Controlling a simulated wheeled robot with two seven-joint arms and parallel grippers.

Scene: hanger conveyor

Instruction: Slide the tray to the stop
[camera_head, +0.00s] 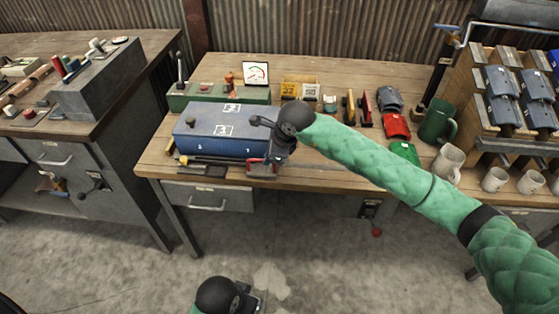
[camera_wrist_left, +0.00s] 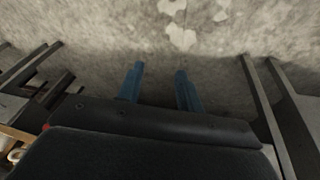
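A long blue metal box (camera_head: 190,140) with white marked labels lies on the workbench; it is the most tray-like thing in view. My right gripper (camera_head: 262,140) is at the box's right end, its arm reaching in from the right. It hides part of that end, and whether its fingers touch or grip the box is unclear. A small red piece (camera_head: 262,168), perhaps a stop, sits at the front edge just below this gripper. My left gripper (camera_wrist_left: 158,72) hangs low over the floor, its two blue fingers apart and empty; its dark wrist shows at the bottom of the head view.
A green device (camera_head: 215,93) and a gauge (camera_head: 256,73) stand behind the box. Red and green pieces, a dark green mug (camera_head: 437,121) and pale mugs (camera_head: 494,179) lie to the right. A wooden rack (camera_head: 466,75) stands far right.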

